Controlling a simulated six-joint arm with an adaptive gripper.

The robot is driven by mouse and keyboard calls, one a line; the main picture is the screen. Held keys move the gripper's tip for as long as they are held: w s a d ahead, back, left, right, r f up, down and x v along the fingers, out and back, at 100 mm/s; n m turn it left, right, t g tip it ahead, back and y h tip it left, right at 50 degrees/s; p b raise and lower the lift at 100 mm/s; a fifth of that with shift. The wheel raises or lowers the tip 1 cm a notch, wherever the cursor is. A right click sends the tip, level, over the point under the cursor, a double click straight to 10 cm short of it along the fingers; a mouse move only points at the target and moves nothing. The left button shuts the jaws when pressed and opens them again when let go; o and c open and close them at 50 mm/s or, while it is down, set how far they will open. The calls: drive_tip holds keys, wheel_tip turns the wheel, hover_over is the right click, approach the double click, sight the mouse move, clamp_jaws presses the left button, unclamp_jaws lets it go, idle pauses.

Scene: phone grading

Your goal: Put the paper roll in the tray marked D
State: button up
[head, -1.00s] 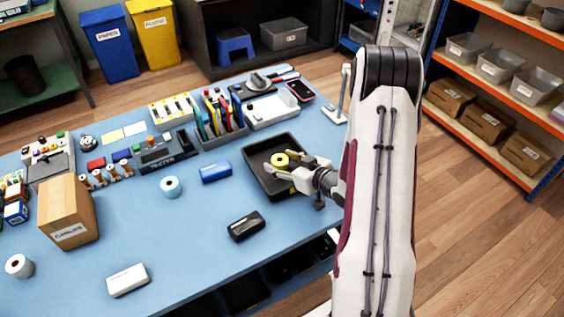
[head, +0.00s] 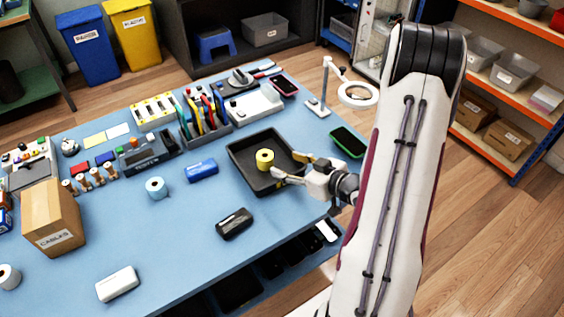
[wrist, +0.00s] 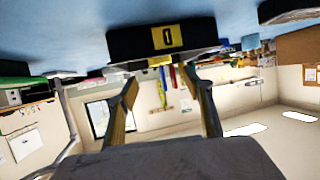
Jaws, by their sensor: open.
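In the wrist view, which looks upside down, the black tray (wrist: 125,45) carries a yellow label (wrist: 165,37) with one dark character, perhaps a D.
A cardboard box (head: 53,218) stands left.

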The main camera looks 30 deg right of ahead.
drive_tip(key=shift+v, duration=0.95)
wheel_tip(320, 180, up, 15)
drive_tip(key=s+a+g+h, duration=0.1)
drive_tip(key=a+g+h, duration=0.1)
drive_tip(key=g+h, duration=0.35)
drive_tip(key=s+a+r+m+g+y, duration=0.1)
drive_tip(key=s+a+r, duration=0.2)
drive_tip(key=s+a, duration=0.6)
drive_tip(key=s+a+r+m+g+y, duration=0.1)
drive_tip(key=s+a+r, duration=0.3)
drive_tip(key=s+a, duration=0.5)
drive_tip(key=shift+s+a+y, duration=0.15)
drive_tip(key=shift+s+y, duration=0.3)
drive_tip(key=shift+s, duration=0.45)
